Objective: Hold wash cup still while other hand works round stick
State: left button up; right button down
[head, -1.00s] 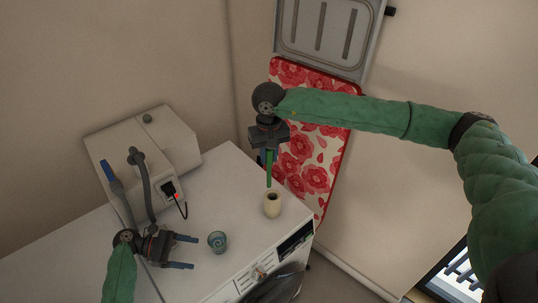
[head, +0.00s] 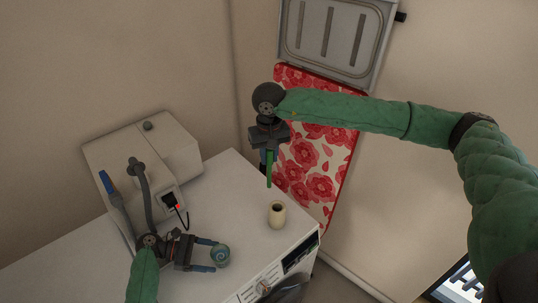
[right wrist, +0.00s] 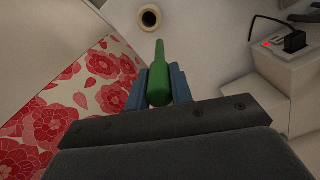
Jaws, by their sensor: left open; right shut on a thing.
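A small teal swirled cup (head: 223,257), which looks like the wash cup, stands on the white appliance top. My left gripper (head: 210,255) is open, with its two fingers reaching to either side of the cup at its left; I cannot tell whether they touch it. My right gripper (head: 268,150) is shut on a green round stick (head: 269,172), which points down above the appliance top. In the right wrist view the stick (right wrist: 160,80) sits between the blue fingers. A cream vase-like pot (head: 277,217) stands upright below and slightly right of the stick's tip, apart from it.
A pale box-shaped device (head: 145,155) with a black plug, cord and red light stands behind my left gripper. A red floral board (head: 320,160) and a grey panel (head: 335,40) are by the wall. The white top (head: 222,190) is clear between device and pot.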

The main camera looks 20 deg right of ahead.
aim_at(213, 256)
pick_arm(q)
jog(key=shift+x, duration=1.5)
jog(key=c, duration=0.7)
